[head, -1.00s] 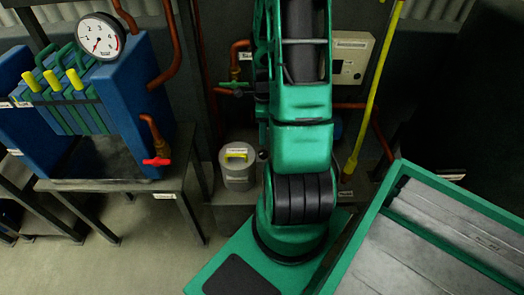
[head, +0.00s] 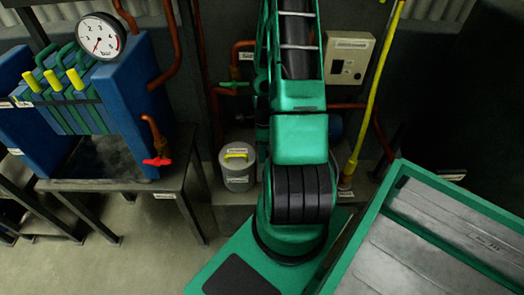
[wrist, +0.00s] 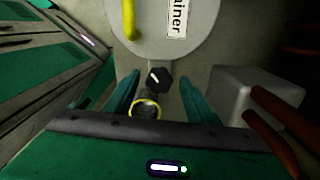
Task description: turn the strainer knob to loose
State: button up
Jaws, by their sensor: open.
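The strainer is a grey cylinder (head: 238,180) with a yellow handle on its lid, left of my arm in the head view. In the wrist view its round lid (wrist: 202,30) fills the top, with a label ending in "ainer". A small dark faceted knob (wrist: 158,79) with a white mark sits below the lid in that view. My gripper (wrist: 159,77) is open, its two teal fingers spread on either side of the knob with gaps visible. I cannot tell how deep the fingertips reach. My gripper is hidden in the head view.
A yellow ring (wrist: 145,108) lies between the fingers, nearer the palm. A pale block (wrist: 255,98) and red-brown pipes stand to the right of the fingers. In the head view, a blue press (head: 135,95) stands left and a green-rimmed tray (head: 405,228) right.

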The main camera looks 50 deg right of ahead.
jog(key=shift+f, duration=0.2)
jog(key=c, duration=1)
jog(key=shift+c, duration=0.2)
jog(key=shift+n, duration=0.3)
jog(key=n, duration=0.4)
jog(key=shift+d+r, duration=0.1)
jog(key=n, duration=0.5)
jog(key=shift+w+d+n, duration=0.1)
jog(key=shift+n, duration=0.2)
